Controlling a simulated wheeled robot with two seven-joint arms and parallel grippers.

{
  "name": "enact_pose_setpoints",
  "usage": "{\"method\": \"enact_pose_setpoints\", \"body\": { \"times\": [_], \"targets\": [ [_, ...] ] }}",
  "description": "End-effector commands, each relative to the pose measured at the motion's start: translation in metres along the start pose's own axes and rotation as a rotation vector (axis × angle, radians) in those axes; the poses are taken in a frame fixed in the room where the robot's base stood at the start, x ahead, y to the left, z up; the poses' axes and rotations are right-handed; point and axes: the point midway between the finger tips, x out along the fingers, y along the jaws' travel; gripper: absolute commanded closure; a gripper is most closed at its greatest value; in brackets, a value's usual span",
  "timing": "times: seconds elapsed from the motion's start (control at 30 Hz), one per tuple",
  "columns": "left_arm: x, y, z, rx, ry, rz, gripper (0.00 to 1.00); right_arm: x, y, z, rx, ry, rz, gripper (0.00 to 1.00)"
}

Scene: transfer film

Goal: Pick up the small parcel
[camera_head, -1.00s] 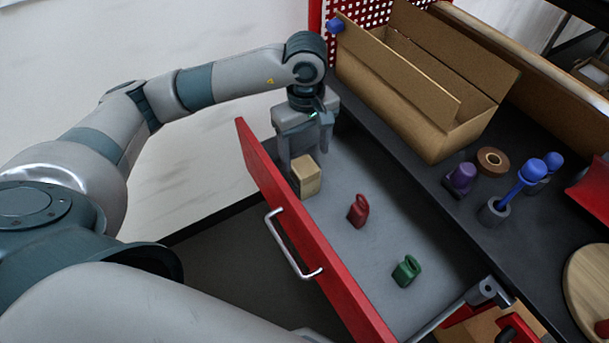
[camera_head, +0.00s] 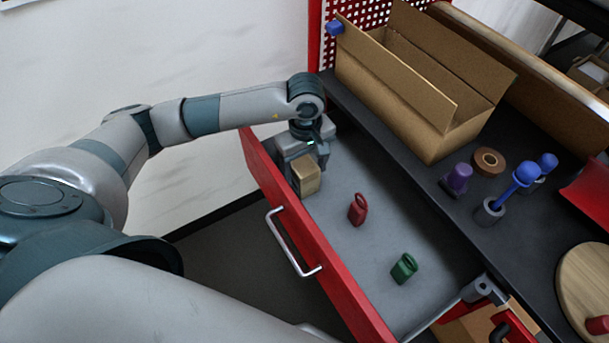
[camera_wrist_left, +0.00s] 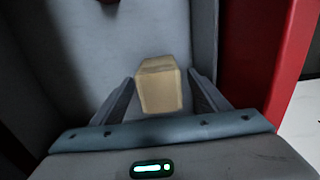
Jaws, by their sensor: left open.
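The small parcel (camera_head: 307,176), a tan box, sits in the far left corner of the open red-fronted drawer (camera_head: 345,285). My left gripper (camera_head: 308,164) is down in the drawer at the parcel, with its fingers open. In the left wrist view the parcel (camera_wrist_left: 160,92) stands between the two open fingers of the gripper (camera_wrist_left: 162,78), with a visible gap on each side. My right gripper does not show clearly in any view.
An open cardboard box (camera_head: 440,140), a purple item (camera_head: 457,178), a tape roll (camera_head: 488,162) and blue-handled items (camera_head: 526,174) are on the dark bench. The drawer front rises close beside the parcel.

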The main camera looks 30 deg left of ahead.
Motion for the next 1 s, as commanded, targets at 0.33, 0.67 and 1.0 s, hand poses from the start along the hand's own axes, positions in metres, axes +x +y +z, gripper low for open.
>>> {"method": "enact_pose_setpoints", "body": {
  "times": [0.33,0.67,1.0],
  "targets": [
    [0.039,0.000,-0.004,0.000,-0.001,-0.002,0.31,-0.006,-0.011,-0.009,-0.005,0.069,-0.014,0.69],
    [0.046,0.001,-0.005,0.001,0.001,0.000,0.31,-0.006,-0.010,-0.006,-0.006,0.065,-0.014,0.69],
    [0.046,0.001,-0.005,0.001,0.001,0.000,0.53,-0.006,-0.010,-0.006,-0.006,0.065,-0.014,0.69]
  ]
}}
